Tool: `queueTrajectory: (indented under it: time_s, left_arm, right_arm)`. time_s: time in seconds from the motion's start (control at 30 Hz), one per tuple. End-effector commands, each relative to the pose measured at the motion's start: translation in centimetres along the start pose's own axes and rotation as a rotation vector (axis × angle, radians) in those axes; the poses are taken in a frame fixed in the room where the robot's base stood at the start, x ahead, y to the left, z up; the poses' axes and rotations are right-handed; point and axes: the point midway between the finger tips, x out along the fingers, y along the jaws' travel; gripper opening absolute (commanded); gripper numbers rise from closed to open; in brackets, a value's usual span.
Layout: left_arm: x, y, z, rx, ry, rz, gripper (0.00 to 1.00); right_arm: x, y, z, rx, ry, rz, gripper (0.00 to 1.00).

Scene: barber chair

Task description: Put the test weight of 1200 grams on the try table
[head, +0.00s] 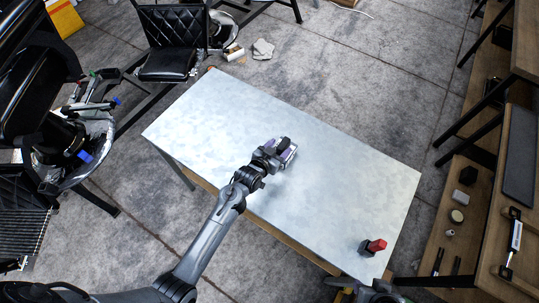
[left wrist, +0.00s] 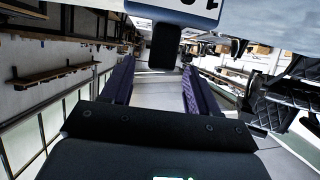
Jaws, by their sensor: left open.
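The try table (head: 215,125) is a pale, flat-topped table in the middle of the head view. My left gripper (head: 285,150) is over its middle, its fingers apart. In the left wrist view, a block with a dark rim and a white label (left wrist: 178,12) is cut off at the top; only part of its marking shows. A black knob (left wrist: 165,48) below it appears between my open finger pads. I cannot tell whether this is the 1200 gram weight, or whether it touches the fingers. My right arm shows only in part at the bottom edge; its fingers are unclear.
A red and black object (head: 373,246) stands near the table's right front corner. Wooden shelves (head: 470,190) with small items stand at the right. Black barber chairs (head: 168,45) are at the left and back. The table's left half is clear.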

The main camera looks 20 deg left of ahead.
Motion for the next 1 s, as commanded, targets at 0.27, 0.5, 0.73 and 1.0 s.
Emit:
queueTrajectory:
  time_s: [0.27, 0.5, 0.73, 1.0]
  left_arm:
    - [-4.8, 0.0, -0.1, 0.001, 0.000, 0.000, 0.60]
    - [-6.8, 0.0, 0.0, 0.000, -0.002, 0.000, 0.60]
    - [-10.0, -0.6, 1.3, 0.016, -0.127, -0.008, 0.60]
    - [-21.2, -0.9, 4.1, 0.030, -0.512, -0.028, 0.60]
  right_arm:
    - [-1.0, 0.2, -0.3, -0.006, -0.001, 0.004, 0.43]
    - [-1.2, 0.3, -0.3, -0.009, -0.002, 0.008, 0.43]
    - [-1.3, 0.3, -0.3, -0.009, -0.002, 0.007, 0.43]
    - [-1.2, 0.2, -0.4, -0.004, -0.001, 0.004, 0.43]
